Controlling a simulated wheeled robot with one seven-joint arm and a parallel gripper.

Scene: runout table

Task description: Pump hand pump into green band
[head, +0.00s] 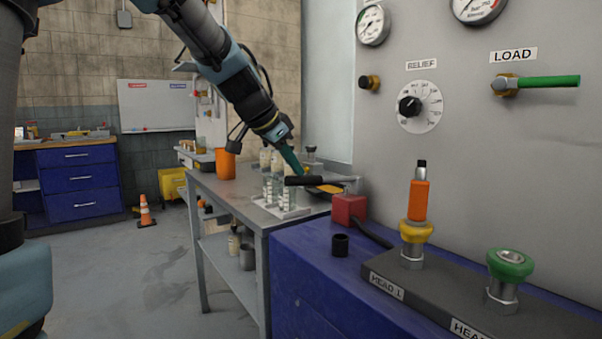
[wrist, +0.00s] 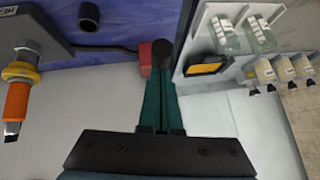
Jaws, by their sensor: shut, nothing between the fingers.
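The hand pump is a red block (head: 349,208) on the blue bench, with a black lever handle (head: 312,181) above it pointing left, roughly level. In the wrist view the red block (wrist: 145,58) and the black handle (wrist: 159,50) lie just past my fingertips. My gripper (head: 300,170) has dark green fingers and comes down from above at the handle's left part. Its fingers (wrist: 160,78) are closed together with nothing between them. I cannot tell whether they touch the handle. Two gauges (head: 373,24) (head: 478,8) hang on the grey panel, the second cut off; no green band is readable.
A RELIEF dial (head: 409,106) and green LOAD lever (head: 540,82) are on the panel. HEAD 1 (head: 414,240) carries an orange-bodied fitting (head: 418,200); a green-collared fitting (head: 508,265) stands right. A black cup (head: 340,245) sits near the pump. Bottles (head: 270,158) crowd the grey table behind.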

